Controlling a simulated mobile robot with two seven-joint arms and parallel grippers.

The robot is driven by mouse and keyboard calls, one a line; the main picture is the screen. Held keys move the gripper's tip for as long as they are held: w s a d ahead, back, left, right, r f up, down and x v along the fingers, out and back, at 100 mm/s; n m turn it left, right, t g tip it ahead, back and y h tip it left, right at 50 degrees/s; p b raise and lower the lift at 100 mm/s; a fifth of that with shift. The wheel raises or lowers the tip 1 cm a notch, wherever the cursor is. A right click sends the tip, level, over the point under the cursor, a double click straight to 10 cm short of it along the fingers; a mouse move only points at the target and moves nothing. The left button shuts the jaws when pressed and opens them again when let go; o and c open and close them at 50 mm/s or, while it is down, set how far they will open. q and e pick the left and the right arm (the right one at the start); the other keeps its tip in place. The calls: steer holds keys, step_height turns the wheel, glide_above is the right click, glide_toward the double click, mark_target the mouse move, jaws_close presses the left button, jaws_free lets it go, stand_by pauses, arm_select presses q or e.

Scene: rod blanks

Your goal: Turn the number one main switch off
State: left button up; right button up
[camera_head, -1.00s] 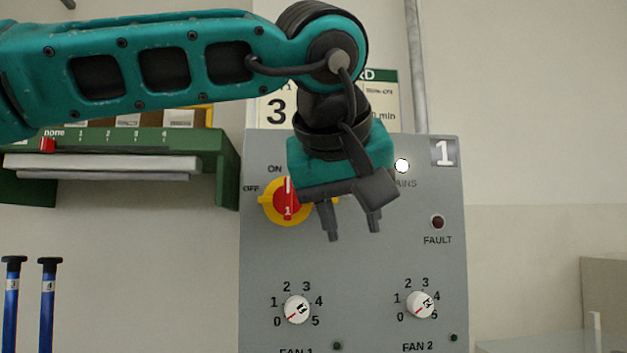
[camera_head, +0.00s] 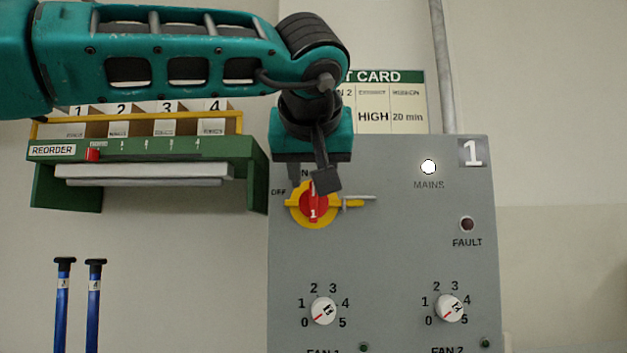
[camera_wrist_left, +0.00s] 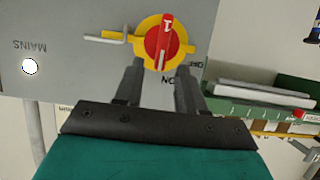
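The main switch is a red handle (camera_head: 313,205) on a yellow disc, on the grey panel (camera_head: 390,255) marked 1. The handle stands upright, towards the partly hidden ON label; OFF is at its left. The wrist view also shows the red handle (camera_wrist_left: 162,42). My left gripper (camera_head: 312,187) is in front of the switch's upper part. In the wrist view my left gripper (camera_wrist_left: 161,67) is open and empty, its fingers spread just short of the handle. I cannot tell whether they touch the switch. My right gripper is not in view.
A yellow and grey pin-like piece (camera_head: 358,202) sticks out right of the switch. The MAINS lamp (camera_head: 428,167) is lit white; the FAULT lamp (camera_head: 467,224) is dark. Fan knobs (camera_head: 323,311) are below. A green rack (camera_head: 150,160) is at the left, above blue rods (camera_head: 93,305).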

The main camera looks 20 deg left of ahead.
mark_target(324, 202)
arm_select(q)
steer(key=shift+x, duration=1.3)
steer(key=shift+c, duration=0.3)
jaws_close()
